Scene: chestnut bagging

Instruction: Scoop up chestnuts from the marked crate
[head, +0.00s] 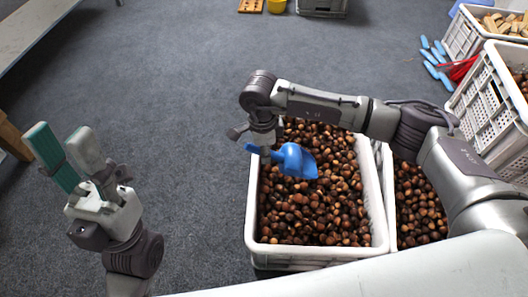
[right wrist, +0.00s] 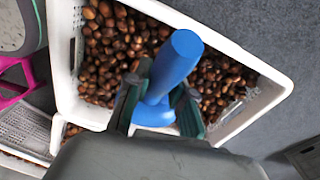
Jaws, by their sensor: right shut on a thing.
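A white crate (head: 252,220) full of brown chestnuts (head: 310,212) stands on the floor in the middle of the head view. My right gripper (head: 264,149) is over its far left part, shut on the handle of a blue scoop (head: 297,161). The scoop's bowl points right over the chestnuts; I cannot tell whether it touches them or holds any. In the right wrist view the scoop's handle (right wrist: 176,62) stands between the green-padded fingers. My left gripper (head: 62,143) is open and empty, well left of the crate, fingers pointing up.
A second crate of chestnuts (head: 418,205) stands close on the right, partly behind my right arm. More white crates (head: 490,105) stand at the far right, near blue gloves (head: 434,62). The grey floor on the left is clear.

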